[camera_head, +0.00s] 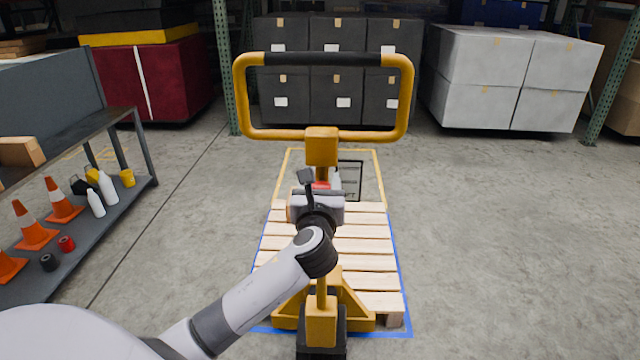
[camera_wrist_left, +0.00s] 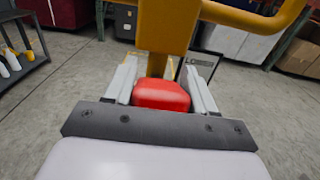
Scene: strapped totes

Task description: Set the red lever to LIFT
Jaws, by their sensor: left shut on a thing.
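The red lever (camera_head: 321,186) is on the yellow post of the pallet jack, below the big handle loop (camera_head: 405,100). Most of it is hidden behind my left wrist in the head view. In the left wrist view the lever's red knob (camera_wrist_left: 161,95) sits between the two fingers of my left gripper (camera_wrist_left: 163,88), which is shut on it. My right gripper is not in view.
A wooden pallet (camera_head: 370,262) lies below and beyond the post, inside a blue floor outline (camera_head: 404,300). A grey shelf cart (camera_head: 130,197) with cones and bottles stands at left. Black, white and red stacks line the back. Floor at right is clear.

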